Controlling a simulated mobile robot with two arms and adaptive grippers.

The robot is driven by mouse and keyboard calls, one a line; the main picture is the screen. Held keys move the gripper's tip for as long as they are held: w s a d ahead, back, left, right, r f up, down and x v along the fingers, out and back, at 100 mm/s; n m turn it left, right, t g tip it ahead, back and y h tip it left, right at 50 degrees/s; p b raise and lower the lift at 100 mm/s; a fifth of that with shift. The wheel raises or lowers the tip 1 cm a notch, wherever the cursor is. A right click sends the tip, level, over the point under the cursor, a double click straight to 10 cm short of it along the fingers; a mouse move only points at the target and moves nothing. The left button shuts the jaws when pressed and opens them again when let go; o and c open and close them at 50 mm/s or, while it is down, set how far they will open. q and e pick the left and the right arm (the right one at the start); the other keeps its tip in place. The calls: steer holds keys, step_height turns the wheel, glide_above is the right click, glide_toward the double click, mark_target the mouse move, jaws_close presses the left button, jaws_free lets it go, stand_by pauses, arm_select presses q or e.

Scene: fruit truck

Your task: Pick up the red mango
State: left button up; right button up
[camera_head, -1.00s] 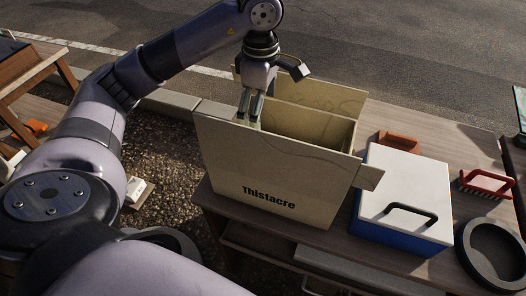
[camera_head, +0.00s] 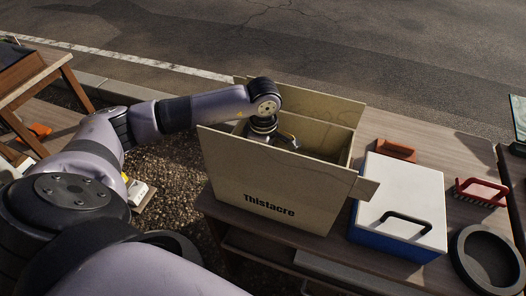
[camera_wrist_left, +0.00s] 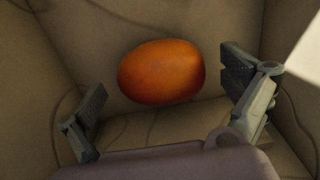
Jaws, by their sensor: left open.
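The mango (camera_wrist_left: 161,71), orange-red and oval, lies inside the cardboard box in the left wrist view. My left gripper (camera_wrist_left: 172,105) is open, with one finger on each side of the mango in that view and a gap to each. My right gripper is not in view.
The box's walls and raised flaps (camera_head: 316,101) surround my left wrist. A white-lidded blue cooler (camera_head: 400,190), an orange brush (camera_head: 396,150), a red-handled brush (camera_head: 481,191) and a dark round pan (camera_head: 490,262) crowd the table to the right.

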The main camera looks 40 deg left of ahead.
arm_select(q)
steer(key=shift+f, duration=0.65)
steer(key=shift+c, duration=0.6)
steer(key=c, duration=0.8)
